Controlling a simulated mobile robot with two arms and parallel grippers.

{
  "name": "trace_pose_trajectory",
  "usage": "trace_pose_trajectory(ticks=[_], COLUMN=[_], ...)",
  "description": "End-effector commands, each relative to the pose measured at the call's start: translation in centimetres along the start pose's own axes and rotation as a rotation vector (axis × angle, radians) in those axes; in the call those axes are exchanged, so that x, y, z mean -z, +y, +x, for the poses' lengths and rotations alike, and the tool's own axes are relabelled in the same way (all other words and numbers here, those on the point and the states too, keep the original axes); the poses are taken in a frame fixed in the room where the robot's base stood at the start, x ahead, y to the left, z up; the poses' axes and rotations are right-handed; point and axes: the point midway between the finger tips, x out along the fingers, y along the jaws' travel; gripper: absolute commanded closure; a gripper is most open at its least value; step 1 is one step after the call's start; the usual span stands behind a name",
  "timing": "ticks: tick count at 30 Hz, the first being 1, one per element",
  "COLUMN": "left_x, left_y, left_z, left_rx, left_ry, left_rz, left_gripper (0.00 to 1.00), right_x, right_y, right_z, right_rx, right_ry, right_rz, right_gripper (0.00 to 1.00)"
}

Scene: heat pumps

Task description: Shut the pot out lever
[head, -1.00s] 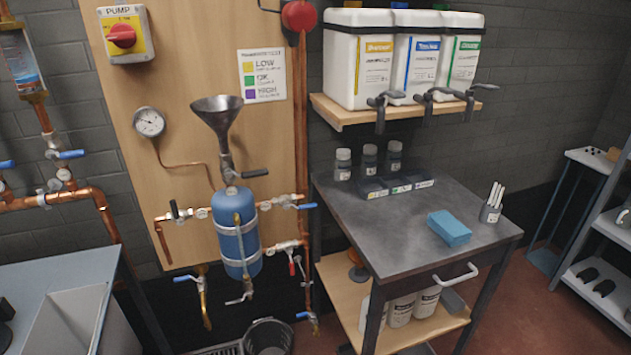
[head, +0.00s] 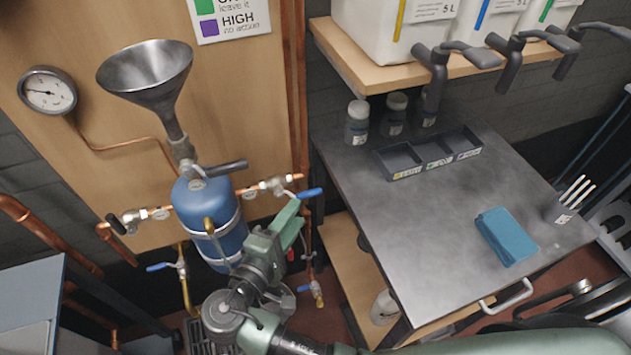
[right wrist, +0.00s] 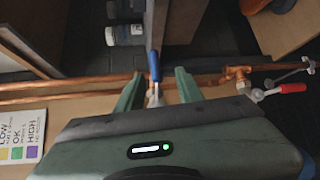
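The blue lever (head: 311,193), which I take for the pot out lever, sits on the copper branch right of the blue pot (head: 203,222). It points right, roughly in line with that branch. My right gripper (head: 292,218) is just below and in front of it in the head view. In the right wrist view the lever (right wrist: 154,67) shows between the two parted green fingers of the right gripper (right wrist: 158,92), beyond their tips or level with them; I cannot tell which. Its fingers are open and hold nothing. My left gripper is out of view.
A steel funnel (head: 150,75) with a dark handle (head: 220,168) stands above the pot. Vertical copper pipes (head: 296,90) run close by the lever. A red lever (right wrist: 292,88) is near the gripper.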

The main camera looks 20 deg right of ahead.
Motion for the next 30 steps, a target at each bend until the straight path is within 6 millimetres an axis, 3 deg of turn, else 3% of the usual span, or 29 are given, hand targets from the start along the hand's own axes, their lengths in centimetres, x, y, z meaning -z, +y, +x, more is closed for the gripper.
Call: trace_pose_trajectory(ticks=[3,15,27,30], left_x=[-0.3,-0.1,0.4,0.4], left_y=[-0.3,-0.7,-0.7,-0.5], left_z=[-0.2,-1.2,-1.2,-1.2], left_rx=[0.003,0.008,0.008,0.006], left_ry=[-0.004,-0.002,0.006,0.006], left_rz=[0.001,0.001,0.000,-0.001], left_gripper=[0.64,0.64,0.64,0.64], right_x=[-0.3,-0.3,-0.3,-0.3], right_y=[0.9,0.8,0.6,0.6], right_z=[0.7,6.6,7.6,7.5], right_rx=[-0.016,-0.013,-0.011,-0.010], right_ry=[-0.012,-0.011,-0.009,-0.009], right_rz=[0.011,0.008,0.009,0.009], right_gripper=[0.63,0.63,0.63,0.91])
